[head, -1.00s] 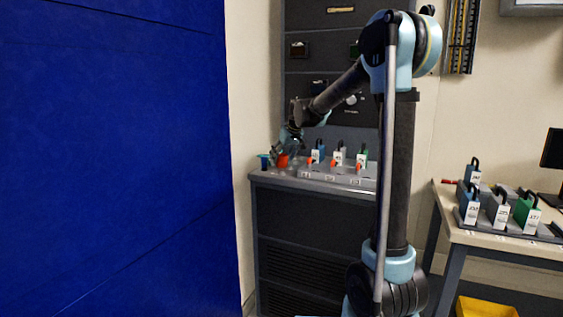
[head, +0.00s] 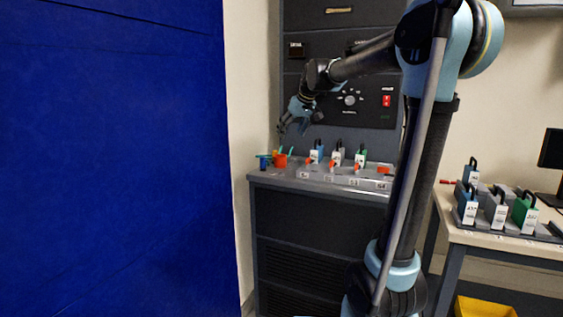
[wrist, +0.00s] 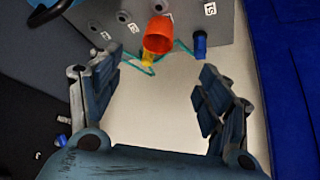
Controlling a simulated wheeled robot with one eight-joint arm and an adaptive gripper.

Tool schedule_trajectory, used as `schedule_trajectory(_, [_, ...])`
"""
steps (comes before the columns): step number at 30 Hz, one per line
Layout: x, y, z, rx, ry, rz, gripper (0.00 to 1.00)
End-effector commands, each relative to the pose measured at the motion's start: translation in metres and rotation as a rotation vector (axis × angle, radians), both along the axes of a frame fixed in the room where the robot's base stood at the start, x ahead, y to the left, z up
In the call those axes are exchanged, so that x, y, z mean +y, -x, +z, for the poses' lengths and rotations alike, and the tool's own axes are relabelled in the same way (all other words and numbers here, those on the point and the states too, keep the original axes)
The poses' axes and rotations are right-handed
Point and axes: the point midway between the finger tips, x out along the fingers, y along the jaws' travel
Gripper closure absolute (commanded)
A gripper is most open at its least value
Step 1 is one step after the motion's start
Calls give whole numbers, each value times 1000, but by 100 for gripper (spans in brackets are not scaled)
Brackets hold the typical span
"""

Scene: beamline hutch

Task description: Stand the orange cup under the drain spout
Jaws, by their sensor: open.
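The orange cup (head: 281,160) stands on the left end of the grey bench top, beside a small blue part (head: 264,162). My gripper (head: 291,127) is raised above the cup, apart from it, with nothing between its fingers. In the wrist view the orange cup (wrist: 158,35) lies beyond the spread fingertips, near the top middle. A small yellow part (wrist: 148,59) touches or overlaps its lower edge, and the blue part (wrist: 199,45) is to its right. Thin teal strips run beside the cup. I cannot tell which part is the drain spout.
Several tagged blocks with black handles stand along the bench, right of the cup, with orange parts among them. A dark panel with a dial (head: 349,100) rises behind. A blue wall (head: 110,160) closes the left. A side table (head: 500,240) holds more handled blocks.

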Motion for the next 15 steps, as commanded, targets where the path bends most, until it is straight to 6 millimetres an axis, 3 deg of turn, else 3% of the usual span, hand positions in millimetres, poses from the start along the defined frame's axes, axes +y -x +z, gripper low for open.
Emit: schedule_trajectory(15, [27,-37,-71,-1,1,2,29])
